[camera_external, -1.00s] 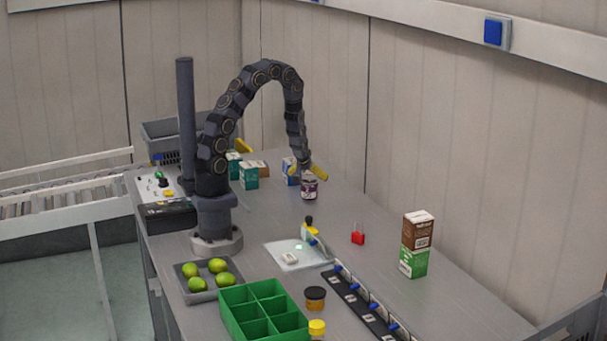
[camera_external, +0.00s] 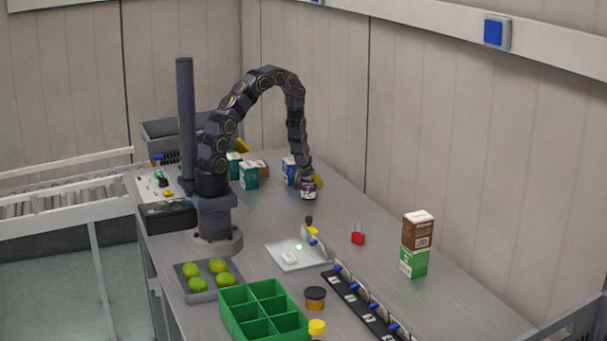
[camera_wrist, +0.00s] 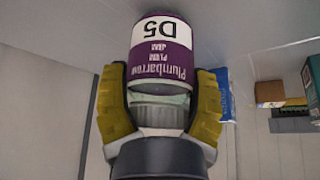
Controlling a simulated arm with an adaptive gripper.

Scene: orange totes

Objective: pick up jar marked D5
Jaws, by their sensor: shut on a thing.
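The jar marked D5 (camera_wrist: 162,50) has a purple and white label reading "Plumbarrow plum jam" and appears upside down in the wrist view. The same jar (camera_external: 309,194) shows in the external view at the end of my arm, near the back of the grey table. My gripper (camera_wrist: 161,105) has its two yellow fingers on either side of the jar and is shut on it. In the external view my gripper (camera_external: 314,181) partly hides the jar's top. I cannot tell whether the jar's base touches the table.
Blue and teal cartons (camera_external: 289,170) stand just behind and left of the jar. A white scale-like plate (camera_external: 283,258), a red padlock (camera_external: 358,237), a brown and green carton stack (camera_external: 416,245) and a green divided box (camera_external: 263,308) are nearer the camera. Table between jar and padlock is clear.

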